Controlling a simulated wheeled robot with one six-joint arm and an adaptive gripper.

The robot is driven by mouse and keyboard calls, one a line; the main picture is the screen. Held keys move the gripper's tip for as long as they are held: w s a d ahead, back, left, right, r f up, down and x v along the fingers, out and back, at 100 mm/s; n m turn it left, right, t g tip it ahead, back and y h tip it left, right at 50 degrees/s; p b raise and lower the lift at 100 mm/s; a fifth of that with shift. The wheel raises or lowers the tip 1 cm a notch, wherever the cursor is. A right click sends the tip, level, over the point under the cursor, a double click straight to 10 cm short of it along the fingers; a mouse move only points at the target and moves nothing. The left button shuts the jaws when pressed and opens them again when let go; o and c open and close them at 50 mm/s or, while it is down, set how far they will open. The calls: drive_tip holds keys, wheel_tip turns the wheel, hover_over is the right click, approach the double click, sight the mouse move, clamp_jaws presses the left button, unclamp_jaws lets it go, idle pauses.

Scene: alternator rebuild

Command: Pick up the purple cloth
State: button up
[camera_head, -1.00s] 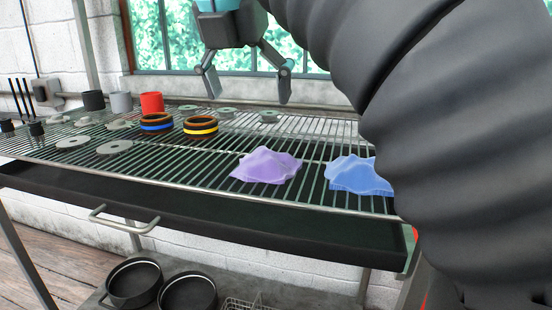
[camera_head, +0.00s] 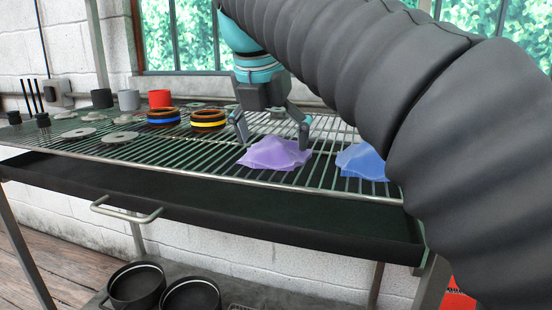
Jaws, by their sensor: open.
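The purple cloth (camera_head: 273,155) lies crumpled in a low mound on the wire rack, near its front edge. My gripper (camera_head: 273,138) points down at the cloth with its two fingers spread apart. One fingertip shows behind the cloth's left side and the other by its right side. The gripper is open and holds nothing. I cannot tell whether the fingertips touch the cloth or the rack.
A blue cloth (camera_head: 362,161) lies to the right on the rack (camera_head: 200,164), partly behind my arm. Orange-and-black rings with a blue band (camera_head: 163,124) and a yellow band (camera_head: 208,124) stand to the left. A red cup (camera_head: 160,99) and grey discs (camera_head: 119,137) are farther left.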

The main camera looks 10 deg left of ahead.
sight(272, 142)
drive_tip(key=shift+w+f, duration=0.1)
drive_tip(key=shift+f, duration=0.25)
drive_tip(key=c, duration=1.3)
drive_tip(key=shift+r, duration=0.1)
wheel_tip(272, 142, up, 5)
drive_tip(key=p, duration=0.2)
drive_tip(key=shift+p, duration=0.4)
drive_tip(key=d+r+p, duration=0.1)
drive_tip(key=d+r, duration=0.5)
drive_tip(key=d, duration=0.5)
drive_tip(key=shift+s+d, duration=0.35)
drive_tip(key=shift+s, duration=0.1)
drive_tip(key=o, duration=0.5)
drive_tip(key=shift+c, duration=0.2)
drive_tip(key=c, duration=0.3)
